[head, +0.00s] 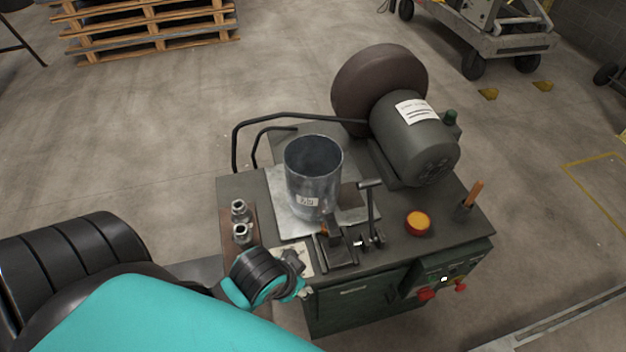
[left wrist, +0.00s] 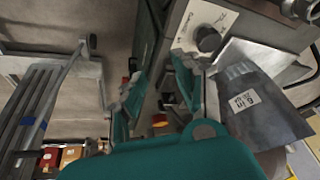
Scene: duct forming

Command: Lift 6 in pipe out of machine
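The 6 in pipe (head: 313,178) is a grey metal cylinder with a small white label. It stands upright on a metal plate on top of the machine (head: 455,226). In the left wrist view the pipe (left wrist: 258,112) is at the right, its label showing. My left gripper (head: 299,279) is at the machine's front left edge, below and to the left of the pipe and apart from it. In the left wrist view the left gripper's (left wrist: 160,95) teal fingers are spread with nothing between them. My right gripper is in neither view.
A motor (head: 415,135) with a large dark wheel (head: 375,85) sits at the machine's back right. An upright lever (head: 371,212) and clamp stand before the pipe. A bent black rail (head: 285,117) runs behind it. An orange button (head: 418,222) is to the right. Metal fittings (head: 240,222) are at left.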

